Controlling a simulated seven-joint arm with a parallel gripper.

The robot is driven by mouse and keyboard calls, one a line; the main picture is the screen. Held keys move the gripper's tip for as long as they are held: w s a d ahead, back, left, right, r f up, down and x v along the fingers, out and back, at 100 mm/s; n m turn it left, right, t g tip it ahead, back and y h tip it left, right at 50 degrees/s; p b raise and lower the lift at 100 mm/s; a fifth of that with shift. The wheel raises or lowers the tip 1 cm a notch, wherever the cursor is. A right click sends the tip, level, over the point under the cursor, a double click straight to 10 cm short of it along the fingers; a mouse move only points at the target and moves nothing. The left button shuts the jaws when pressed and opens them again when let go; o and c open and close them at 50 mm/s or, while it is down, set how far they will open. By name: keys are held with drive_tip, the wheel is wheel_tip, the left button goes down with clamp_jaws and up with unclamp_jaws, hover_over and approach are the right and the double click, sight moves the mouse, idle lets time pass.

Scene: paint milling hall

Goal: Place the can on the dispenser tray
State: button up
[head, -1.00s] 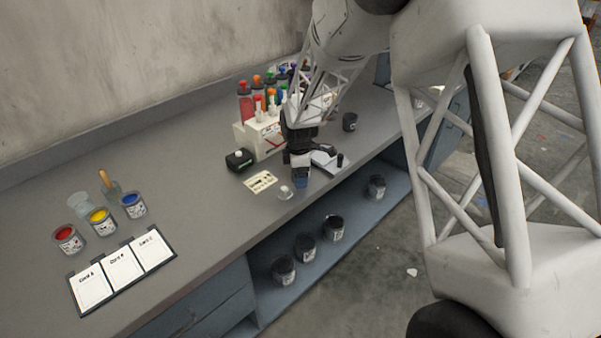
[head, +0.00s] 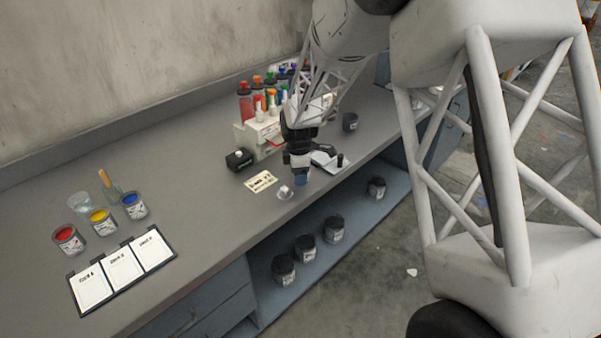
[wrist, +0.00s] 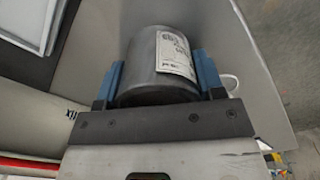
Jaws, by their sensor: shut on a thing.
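My gripper (wrist: 160,82) is shut on a dark grey can (wrist: 158,55) with a white label. The can lies between the blue fingers in the wrist view. In the head view my gripper (head: 300,174) is low over the bench near its front edge. The held can is not clearly distinguishable there. A pale flat plate (head: 327,162), perhaps the dispenser tray, lies just right of my gripper and is partly hidden by it. A white dispenser rack (head: 258,139) with coloured bottles stands behind it. I cannot tell any contact between can and plate.
Another dark can (head: 350,122) stands farther back on the bench (head: 200,170). Several dark cans (head: 306,248) stand on the lower shelf. Open paint pots (head: 102,221) are far left.

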drive_tip(key=shift+r, duration=0.1)
drive_tip(key=shift+r, duration=0.7)
wheel_tip(320, 180, up, 2)
drive_tip(key=shift+r, duration=0.1)
drive_tip(key=s+d+r, duration=0.1)
drive_tip(key=s+d, duration=0.3)
drive_tip(key=s, duration=1.1)
drive_tip(key=shift+s, duration=0.25)
drive_tip(key=shift+d+r, duration=0.1)
